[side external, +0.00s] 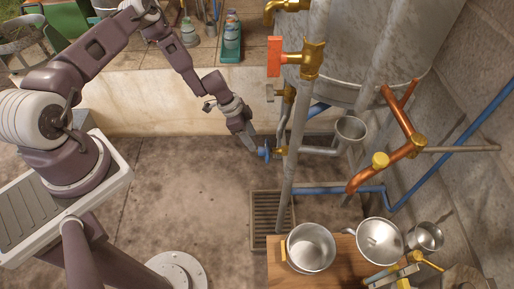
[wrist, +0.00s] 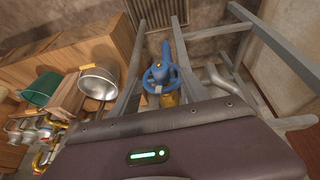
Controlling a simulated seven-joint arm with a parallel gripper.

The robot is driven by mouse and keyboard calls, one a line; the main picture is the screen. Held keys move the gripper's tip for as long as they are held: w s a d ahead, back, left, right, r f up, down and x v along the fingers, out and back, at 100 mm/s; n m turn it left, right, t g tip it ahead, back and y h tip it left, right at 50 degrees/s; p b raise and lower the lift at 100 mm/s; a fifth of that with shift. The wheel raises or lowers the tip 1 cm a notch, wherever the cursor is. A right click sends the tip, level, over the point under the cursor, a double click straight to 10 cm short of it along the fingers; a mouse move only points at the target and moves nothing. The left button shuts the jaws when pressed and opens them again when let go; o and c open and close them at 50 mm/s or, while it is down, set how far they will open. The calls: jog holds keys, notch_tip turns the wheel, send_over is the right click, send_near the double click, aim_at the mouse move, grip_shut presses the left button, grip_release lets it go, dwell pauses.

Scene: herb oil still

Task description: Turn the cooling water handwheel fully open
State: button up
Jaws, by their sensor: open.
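The blue handwheel (side external: 264,153) sits on a brass valve low beside the grey upright of the still's stand. It also shows in the wrist view (wrist: 161,77), with its spokes facing me and a blue part rising behind it. My gripper (side external: 252,147) is open, just up and left of the wheel in the side view. Its tips are very close to the rim; I cannot tell whether they touch it.
A grey upright (side external: 297,130) stands right of the wheel. A wooden bench (side external: 345,283) with metal vessels stands in front, beside a floor grate (side external: 272,218). Open floor lies left of the wheel.

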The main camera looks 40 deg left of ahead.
aim_at(264, 151)
jog(key=x, duration=0.6)
jog(key=shift+f, duration=0.2)
grip_shut()
